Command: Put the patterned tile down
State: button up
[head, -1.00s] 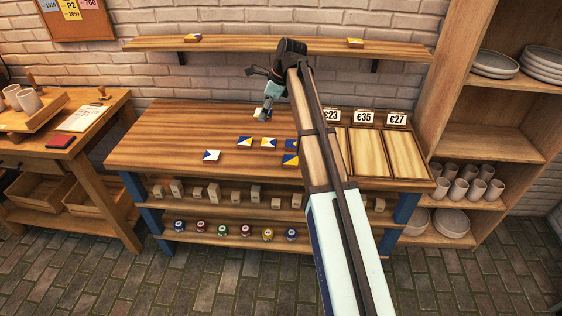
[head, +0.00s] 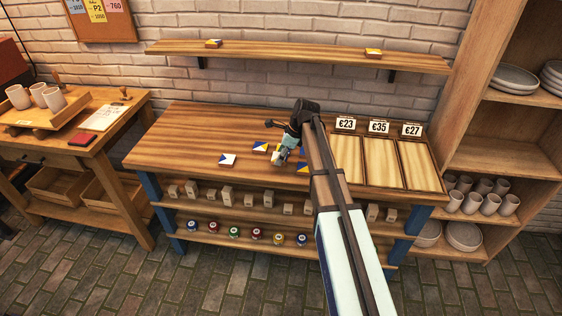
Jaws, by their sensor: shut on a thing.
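My gripper (head: 281,155) is shut on a patterned tile, low over the wooden workbench (head: 185,135). The held tile is small and mostly hidden by the fingers; I cannot tell whether it touches the bench or a tile below. Other white, blue and yellow tiles lie close by: one at the front left (head: 227,160), one just left of the gripper (head: 260,147), and one to the right (head: 303,167), partly behind my arm. Further tiles around the gripper are partly hidden.
Three wooden trays (head: 384,161) with price cards stand at the bench's right. A wall shelf (head: 300,57) holds two tiles. Blocks and paint pots sit on shelves below. The bench's left part is clear. A cupboard (head: 490,155) with dishes stands right.

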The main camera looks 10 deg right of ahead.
jog(key=shift+f, duration=1.75)
jog(key=shift+f, duration=0.1)
jog(key=o, duration=1.2)
jog(key=shift+o, duration=0.2)
jog(key=b+v, duration=0.1)
jog(key=v, duration=1.1)
